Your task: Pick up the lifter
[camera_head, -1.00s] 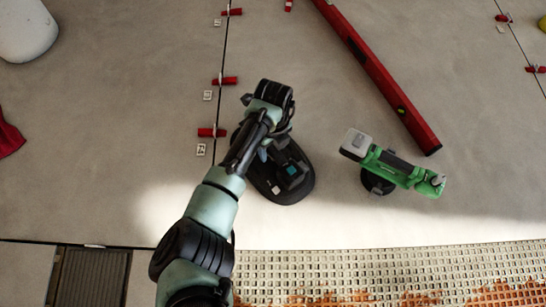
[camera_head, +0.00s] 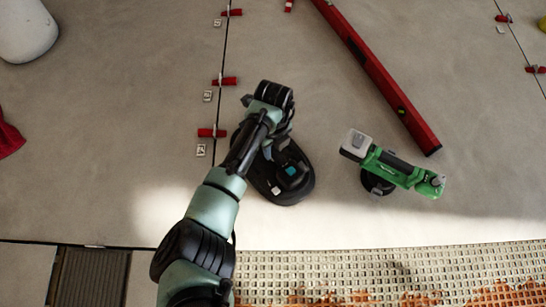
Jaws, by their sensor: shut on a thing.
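The lifter (camera_head: 297,187) is most likely the black device with a broad rounded base, a small teal panel and a white label. It is near the middle of the view, over the grey tiles. My gripper (camera_head: 268,150) is at its upper left part, shut on it. My wrist and forearm hide the fingers and part of the device. I cannot tell whether its base touches the tile.
A green tool (camera_head: 402,171) with a grey end and black round pad stands to the right. A long red level (camera_head: 385,82) lies behind it. Red wedges (camera_head: 224,81) line the tile joint on the left.

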